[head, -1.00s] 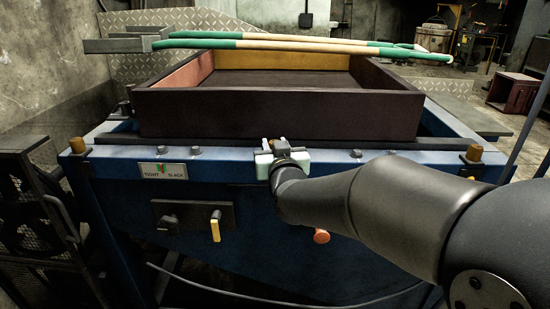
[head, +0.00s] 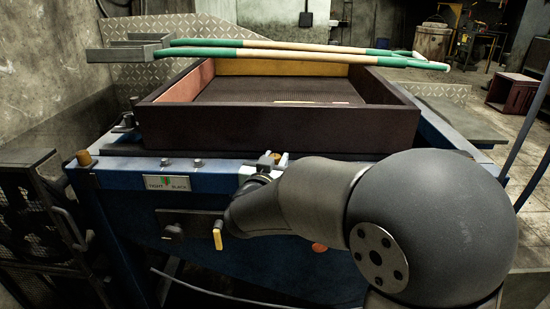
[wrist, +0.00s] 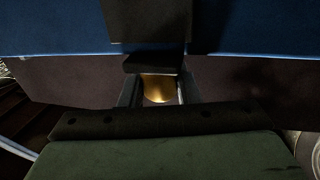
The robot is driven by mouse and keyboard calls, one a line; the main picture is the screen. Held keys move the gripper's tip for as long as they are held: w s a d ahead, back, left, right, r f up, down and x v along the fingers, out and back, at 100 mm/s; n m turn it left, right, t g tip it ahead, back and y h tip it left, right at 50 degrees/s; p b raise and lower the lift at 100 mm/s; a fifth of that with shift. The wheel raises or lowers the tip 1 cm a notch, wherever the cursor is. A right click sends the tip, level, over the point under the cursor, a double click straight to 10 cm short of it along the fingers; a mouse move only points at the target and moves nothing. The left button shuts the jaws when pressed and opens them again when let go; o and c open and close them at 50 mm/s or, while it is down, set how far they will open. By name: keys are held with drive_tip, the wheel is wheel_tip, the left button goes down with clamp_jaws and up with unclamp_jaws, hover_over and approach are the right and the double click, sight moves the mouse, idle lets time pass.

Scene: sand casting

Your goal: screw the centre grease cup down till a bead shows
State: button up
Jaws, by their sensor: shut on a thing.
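The centre grease cup shows as a rounded brass cap (wrist: 158,88) between my fingers in the wrist view. My gripper (wrist: 155,92) is shut on it, a finger on either side. In the head view my gripper (head: 264,165) is at the middle of the blue front beam (head: 215,180), just below the dark box's front wall. There the cup is mostly hidden by my gripper and wrist. I cannot make out a bead of grease. Another brass cup (head: 84,158) stands upright on the beam's left end.
A dark open box (head: 275,128) with a mesh floor sits behind the beam. Green-and-tan poles (head: 270,50) lie across its back. A TIGHT/SLACK plate (head: 167,183) and a yellow handle (head: 217,236) are left of my wrist. My arm covers the beam's right side.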

drive_tip(key=shift+r, duration=0.1)
drive_tip(key=o, duration=1)
drive_tip(key=shift+c, duration=0.2)
drive_tip(key=shift+s, duration=0.1)
drive_tip(key=v, duration=1.7)
drive_tip(key=shift+p, duration=0.45)
